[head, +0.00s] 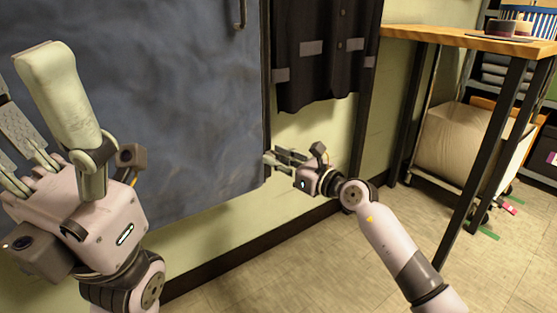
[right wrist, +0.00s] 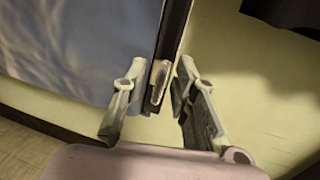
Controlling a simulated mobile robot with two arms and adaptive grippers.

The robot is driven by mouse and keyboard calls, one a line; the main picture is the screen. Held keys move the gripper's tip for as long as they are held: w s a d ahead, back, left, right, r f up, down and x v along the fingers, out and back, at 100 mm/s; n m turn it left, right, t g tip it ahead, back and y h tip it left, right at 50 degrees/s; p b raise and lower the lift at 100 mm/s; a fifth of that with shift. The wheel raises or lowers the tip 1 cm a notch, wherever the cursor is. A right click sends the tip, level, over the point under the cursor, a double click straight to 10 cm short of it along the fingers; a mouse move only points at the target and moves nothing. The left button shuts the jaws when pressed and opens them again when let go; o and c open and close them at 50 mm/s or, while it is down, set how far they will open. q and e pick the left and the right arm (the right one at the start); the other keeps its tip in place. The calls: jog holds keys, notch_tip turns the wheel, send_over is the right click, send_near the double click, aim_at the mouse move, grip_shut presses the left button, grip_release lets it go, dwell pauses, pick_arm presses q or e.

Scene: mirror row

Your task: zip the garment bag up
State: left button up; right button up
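The blue-grey garment bag (head: 190,110) fills the left and middle of the head view; part of it shows in the right wrist view (right wrist: 75,45). A dark strip (right wrist: 175,30) runs down its right edge. A small metal zip pull (right wrist: 158,82) sits at the strip's lower end. My right gripper (head: 268,160) is at the bag's lower right edge. In the right wrist view its open fingers (right wrist: 158,85) stand either side of the pull, with gaps visible. My left gripper (head: 24,85) is raised in front of the bag, its fingers apart and empty.
A dark jacket with grey patches (head: 325,50) hangs right of the bag. A wooden-topped table (head: 450,38) with black legs stands at the right, with a beige sack (head: 465,145) on a wheeled cart beneath. The floor (head: 350,265) in front is clear.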

jog(key=c, duration=0.5)
grip_shut()
jog(key=shift+s+a, duration=0.1)
